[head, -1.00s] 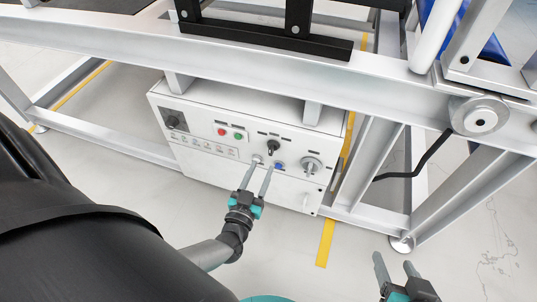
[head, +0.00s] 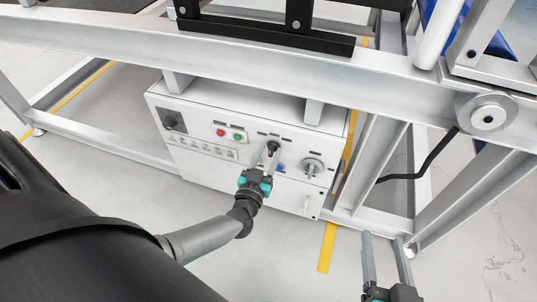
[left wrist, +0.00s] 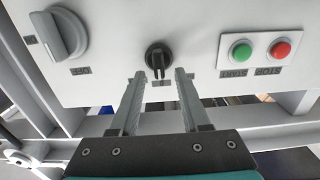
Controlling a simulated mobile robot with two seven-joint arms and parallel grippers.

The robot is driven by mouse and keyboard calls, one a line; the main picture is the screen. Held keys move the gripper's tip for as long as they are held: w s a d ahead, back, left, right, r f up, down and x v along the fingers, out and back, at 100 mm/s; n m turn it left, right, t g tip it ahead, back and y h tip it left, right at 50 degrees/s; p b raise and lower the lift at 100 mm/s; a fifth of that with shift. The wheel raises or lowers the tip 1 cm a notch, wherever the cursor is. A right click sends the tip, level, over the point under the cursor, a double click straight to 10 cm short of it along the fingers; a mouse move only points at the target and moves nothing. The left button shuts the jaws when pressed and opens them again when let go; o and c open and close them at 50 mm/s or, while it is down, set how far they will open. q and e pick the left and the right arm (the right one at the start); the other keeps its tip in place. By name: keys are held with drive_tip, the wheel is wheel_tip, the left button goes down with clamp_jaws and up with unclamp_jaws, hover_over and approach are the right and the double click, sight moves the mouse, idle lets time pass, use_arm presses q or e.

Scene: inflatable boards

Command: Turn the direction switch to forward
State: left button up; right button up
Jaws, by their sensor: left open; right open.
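The direction switch looks to be the small black rotary knob (head: 274,146) on the front of the white control box (head: 190,150). In the left wrist view the black knob (left wrist: 157,58) sits upside down at the centre, above a small label. My left gripper (head: 268,158) is open, its two fingers pointing at the panel. In the left wrist view the left gripper (left wrist: 160,82) has its fingertips either side of the knob's lower end, a little apart from it. My right gripper (head: 383,240) is open and empty, low at the right, away from the box.
A red button (head: 221,132) and green button (head: 238,137) sit left of the knob. A grey rotary switch (head: 312,167) is to its right, marked OFF in the wrist view. A blue button (head: 281,168) is just below. A metal frame beam (head: 230,52) runs above the box.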

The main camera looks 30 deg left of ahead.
use_arm(q)
clamp_jaws()
idle(0.4)
